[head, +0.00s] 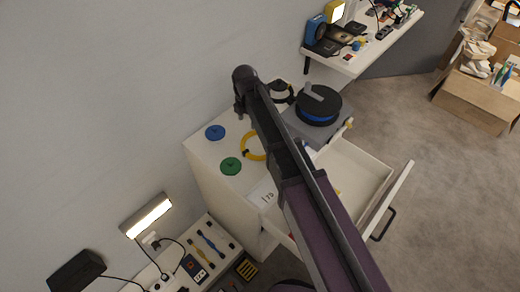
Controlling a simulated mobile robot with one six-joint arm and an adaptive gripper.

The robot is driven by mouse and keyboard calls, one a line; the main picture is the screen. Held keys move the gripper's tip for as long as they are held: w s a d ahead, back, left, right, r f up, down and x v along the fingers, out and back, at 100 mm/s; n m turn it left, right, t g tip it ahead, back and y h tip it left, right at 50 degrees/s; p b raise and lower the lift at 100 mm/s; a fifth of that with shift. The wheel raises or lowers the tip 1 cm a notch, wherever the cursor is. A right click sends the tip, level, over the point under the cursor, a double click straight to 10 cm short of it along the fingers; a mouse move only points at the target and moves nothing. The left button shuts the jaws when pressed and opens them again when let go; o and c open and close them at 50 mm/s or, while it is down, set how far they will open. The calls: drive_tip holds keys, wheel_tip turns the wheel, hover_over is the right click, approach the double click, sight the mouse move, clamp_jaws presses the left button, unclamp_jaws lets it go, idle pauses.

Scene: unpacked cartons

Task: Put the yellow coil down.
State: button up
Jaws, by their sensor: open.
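The yellow coil (246,152) is a thin ring on the white cabinet top (205,160), near its middle. It appears to lie flat, and my arm hides its right side. A blue disc (215,132) lies to its upper left and a green disc (231,166) to its lower left. My arm crosses the cabinet from the lower right to above the coil. I cannot make out my gripper or its fingers; the arm seems to hide them.
A black and blue spool (318,108) sits on a grey box at the cabinet's right end. A drawer (398,190) stands open on the right. A white card (264,194) lies near the cabinet's front end. A shelf (350,66) with tools is behind.

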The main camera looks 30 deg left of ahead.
sight(248, 134)
drive_tip(key=shift+f+b, duration=0.75)
drive_tip(key=shift+f, duration=0.3)
drive_tip(key=shift+f, duration=0.1)
drive_tip(key=shift+w+a+f+b, duration=0.1)
drive_tip(key=shift+w+f+b, duration=0.05)
drive_tip(key=shift+f+b, duration=2.4)
clamp_jaws()
